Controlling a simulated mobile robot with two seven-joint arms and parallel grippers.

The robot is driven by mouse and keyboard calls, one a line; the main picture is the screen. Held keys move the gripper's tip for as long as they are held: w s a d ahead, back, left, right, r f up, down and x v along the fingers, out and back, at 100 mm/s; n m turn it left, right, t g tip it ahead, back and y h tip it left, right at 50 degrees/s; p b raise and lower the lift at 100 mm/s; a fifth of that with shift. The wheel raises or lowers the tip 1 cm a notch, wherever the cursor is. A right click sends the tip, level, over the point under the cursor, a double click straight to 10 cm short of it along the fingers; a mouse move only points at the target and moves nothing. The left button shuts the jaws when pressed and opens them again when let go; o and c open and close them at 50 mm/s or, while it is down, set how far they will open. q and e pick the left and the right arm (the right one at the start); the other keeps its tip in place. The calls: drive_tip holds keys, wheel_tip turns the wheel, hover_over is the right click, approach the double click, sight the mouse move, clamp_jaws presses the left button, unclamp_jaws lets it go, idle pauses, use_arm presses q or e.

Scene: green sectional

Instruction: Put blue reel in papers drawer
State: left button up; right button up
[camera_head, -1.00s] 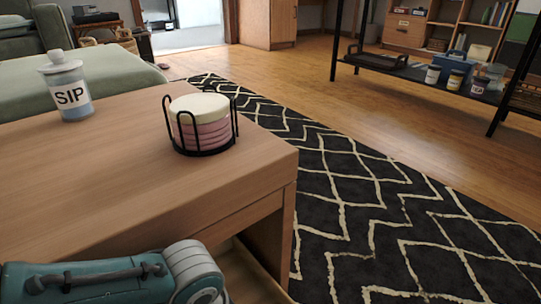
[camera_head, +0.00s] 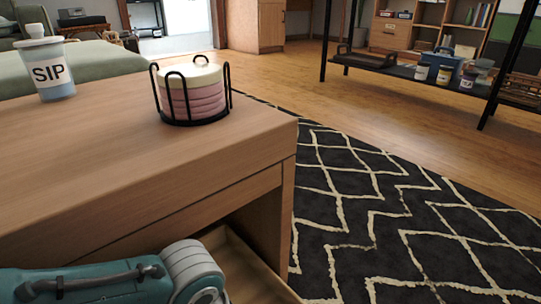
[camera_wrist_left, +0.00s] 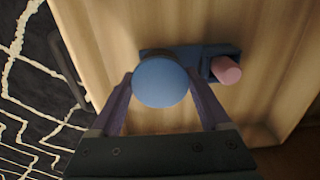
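The blue reel (camera_wrist_left: 161,83) shows as a round blue disc in the left wrist view. It sits between the two fingers of my left gripper (camera_wrist_left: 160,85), which appear to touch its sides. Beneath it is the pale wooden inside of an open drawer (camera_wrist_left: 103,30). The drawer's edge also shows in the head view (camera_head: 250,266), pulled out from under the wooden tabletop. My teal left arm reaches down there, and its gripper is hidden in that view. My right gripper is in neither view.
A dark blue object (camera_wrist_left: 212,52) and a pink cylinder (camera_wrist_left: 226,70) lie in the drawer beyond the reel. On the tabletop (camera_head: 110,150) stand a SIP cup (camera_head: 47,68) and a black wire holder with pink coasters (camera_head: 192,97). A patterned rug (camera_head: 400,210) lies right.

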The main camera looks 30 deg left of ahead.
use_arm(q)
drive_tip(key=shift+o, duration=1.4)
drive_tip(key=shift+d, duration=0.1)
drive_tip(key=shift+s+a, duration=0.1)
drive_tip(key=shift+a, duration=0.1)
wheel_tip(320, 180, up, 12)
drive_tip(key=p, duration=1.1)
drive_tip(key=s+d+r+t+h, duration=0.2)
drive_tip(key=s+d+r, duration=0.2)
drive_tip(key=d+r, duration=0.3)
drive_tip(key=s+a+r+n+t+y, duration=0.1)
drive_tip(key=s+a+r+n, duration=0.1)
drive_tip(key=s+a+r, duration=0.2)
drive_tip(key=a+r, duration=0.3)
drive_tip(key=r, duration=0.3)
drive_tip(key=shift+s+a+r+t+y, duration=0.2)
drive_tip(key=shift+t+y, duration=0.1)
drive_tip(key=shift+y, duration=0.1)
